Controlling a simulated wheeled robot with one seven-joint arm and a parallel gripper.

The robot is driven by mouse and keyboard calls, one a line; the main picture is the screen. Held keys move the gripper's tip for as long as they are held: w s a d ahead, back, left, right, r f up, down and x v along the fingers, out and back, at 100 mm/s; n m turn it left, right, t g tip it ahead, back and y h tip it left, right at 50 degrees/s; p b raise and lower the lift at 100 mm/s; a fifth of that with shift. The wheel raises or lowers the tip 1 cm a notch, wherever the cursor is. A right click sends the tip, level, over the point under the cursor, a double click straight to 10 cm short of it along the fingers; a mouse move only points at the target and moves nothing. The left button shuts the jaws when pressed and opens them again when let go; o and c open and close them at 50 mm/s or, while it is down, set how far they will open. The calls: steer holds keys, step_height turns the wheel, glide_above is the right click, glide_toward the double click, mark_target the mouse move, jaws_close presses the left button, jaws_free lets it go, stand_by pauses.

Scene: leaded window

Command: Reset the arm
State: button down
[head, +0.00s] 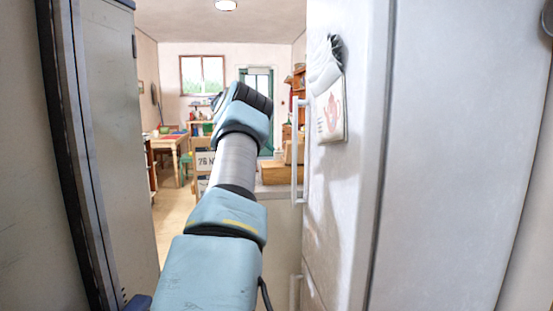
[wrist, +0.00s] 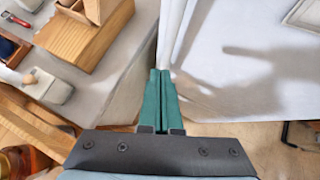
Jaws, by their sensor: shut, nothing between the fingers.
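My arm reaches forward from the bottom of the head view, between a grey cabinet on the left and a white fridge-like unit on the right. My gripper's fingers are hidden behind the arm in the head view. In the wrist view my gripper (wrist: 161,100) shows two green fingers pressed together, with nothing between them. The fingers point toward a pale upright edge, close to a white vertical handle (wrist: 172,35). I cannot tell whether they touch it.
The grey cabinet (head: 105,130) stands close on the left. The white unit (head: 345,200) stands close on the right, with a picture card (head: 329,112) on it. A counter holds wooden boxes (wrist: 85,30). A table (head: 170,145) stands further back; open floor (head: 175,222) lies left of my arm.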

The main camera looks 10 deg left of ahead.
step_height(320, 180, up, 9)
steer(key=w+a+n+t, duration=0.1)
steer(key=w+n+t, duration=0.1)
steer(key=n+t, duration=0.85)
steer(key=s+d+f+n+g+y, duration=0.1)
steer(key=s+f+n+g+y, duration=0.3)
steer(key=s+f+n, duration=0.6)
steer(key=s+d+f+n+g+y, duration=0.1)
steer(key=s+f+n+g+y, duration=0.4)
steer(key=s+n, duration=0.9)
steer(key=s+d+f+n+g, duration=0.2)
steer(key=s+f+n, duration=0.1)
steer(key=s, duration=0.5)
steer(key=s+d+f+n+g+h, duration=0.1)
steer(key=s+d+f+n+g, duration=0.1)
steer(key=s, duration=0.7)
steer(key=s+d+f+n+g, duration=0.2)
steer(key=s+f+n, duration=0.3)
steer(key=s, duration=0.3)
steer(key=shift+s+d+f+n+h, duration=0.15)
steer(key=shift+d+f+n+h, duration=0.2)
steer(key=shift+d+f, duration=0.45)
steer(key=shift+d+r, duration=0.1)
steer(key=shift+r, duration=0.05)
